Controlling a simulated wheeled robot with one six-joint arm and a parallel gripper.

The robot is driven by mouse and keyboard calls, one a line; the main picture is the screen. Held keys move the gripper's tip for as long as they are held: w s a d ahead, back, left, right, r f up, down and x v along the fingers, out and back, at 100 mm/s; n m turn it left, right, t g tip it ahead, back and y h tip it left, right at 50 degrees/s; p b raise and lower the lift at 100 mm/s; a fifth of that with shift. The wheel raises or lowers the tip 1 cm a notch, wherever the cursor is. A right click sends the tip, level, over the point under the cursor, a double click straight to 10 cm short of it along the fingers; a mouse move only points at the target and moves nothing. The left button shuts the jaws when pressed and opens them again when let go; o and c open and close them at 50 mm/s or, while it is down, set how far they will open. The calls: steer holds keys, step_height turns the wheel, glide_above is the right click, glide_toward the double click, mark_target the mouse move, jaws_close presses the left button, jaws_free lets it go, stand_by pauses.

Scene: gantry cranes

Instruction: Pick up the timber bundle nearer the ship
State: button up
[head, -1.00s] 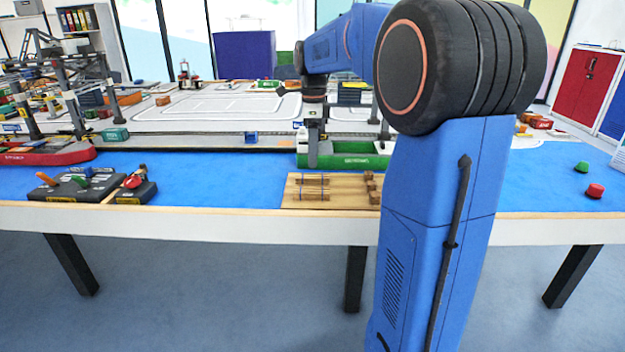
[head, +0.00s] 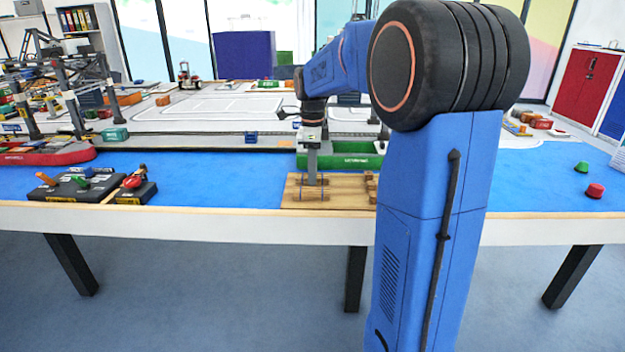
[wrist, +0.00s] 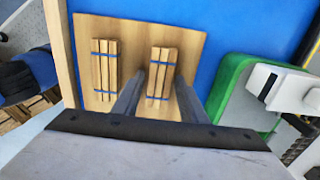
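Two timber bundles with blue bands lie side by side on a wooden board (head: 348,202). The bundle nearer the ship (wrist: 162,75) is on the right in the wrist view; the other bundle (wrist: 104,70) is on the left. The green ship (head: 352,161) lies just behind the board in the head view and also shows at the right of the wrist view (wrist: 232,82). My gripper (wrist: 161,84) is open, pointing down, with one finger on each side of the bundle nearer the ship. In the head view my gripper (head: 312,182) partly hides that bundle.
Small wooden blocks (head: 371,187) stand along the board's right side. A white part (wrist: 275,88) sits on the ship close to my gripper's right. A dark control box (head: 85,188) with levers is to the left. Blue table surface (head: 220,182) between is clear.

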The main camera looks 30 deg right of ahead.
steer(key=c, duration=0.6)
steer(key=shift+r, duration=0.1)
steer(key=shift+c, duration=0.2)
